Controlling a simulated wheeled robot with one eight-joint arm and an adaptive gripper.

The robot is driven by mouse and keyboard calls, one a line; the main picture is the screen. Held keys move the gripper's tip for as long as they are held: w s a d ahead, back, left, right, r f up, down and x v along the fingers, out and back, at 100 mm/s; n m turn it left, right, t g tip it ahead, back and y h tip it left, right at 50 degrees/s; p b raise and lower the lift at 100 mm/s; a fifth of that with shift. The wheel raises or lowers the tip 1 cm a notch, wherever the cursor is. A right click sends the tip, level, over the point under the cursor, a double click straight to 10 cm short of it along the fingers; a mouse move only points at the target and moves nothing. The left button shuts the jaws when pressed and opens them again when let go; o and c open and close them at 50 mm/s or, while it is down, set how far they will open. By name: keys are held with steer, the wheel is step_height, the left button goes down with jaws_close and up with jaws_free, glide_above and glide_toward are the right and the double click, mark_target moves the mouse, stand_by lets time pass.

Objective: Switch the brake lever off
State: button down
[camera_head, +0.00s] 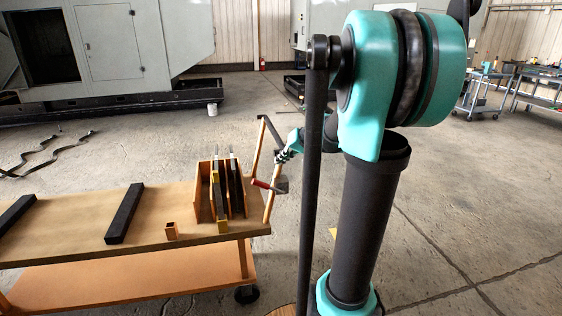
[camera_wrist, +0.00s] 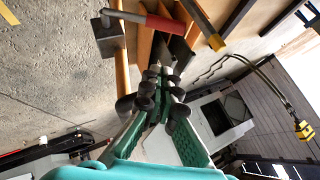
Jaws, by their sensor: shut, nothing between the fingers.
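The brake lever, with a red handle (camera_head: 262,184), is at the right end of the wooden cart, beside an orange upright. In the wrist view its red handle (camera_wrist: 165,25) is at the top, joined to a grey block (camera_wrist: 108,37). My gripper (camera_head: 281,157) is just above the lever in the head view, partly hidden by my arm. In the wrist view my gripper (camera_wrist: 163,76) has its dark fingertips together with nothing between them, apart from the red handle in the picture. Whether it touches the cart handle is unclear.
The cart top (camera_head: 165,205) carries an orange rack (camera_head: 202,192) with upright dark panels, two black bars and a small orange block (camera_head: 171,231). A black cart handle bar (camera_head: 270,130) rises at the right end.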

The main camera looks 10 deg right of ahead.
glide_above(266, 185)
steer(key=d, duration=0.2)
steer(key=f, duration=0.4)
steer(key=shift+w+d+f, duration=0.15)
steer(key=shift+w+f, duration=0.15)
steer(key=shift+s+a+f, duration=0.1)
steer(key=shift+a+f, duration=0.25)
steer(key=shift+f, duration=0.2)
steer(key=shift+s+a+f, duration=0.1)
steer(key=shift+a+f, duration=0.2)
steer(key=shift+f, duration=0.2)
steer(key=shift+s+a+f, duration=0.15)
steer(key=shift+a+f, duration=0.25)
steer(key=shift+f, duration=0.35)
steer(key=shift+a, duration=0.1)
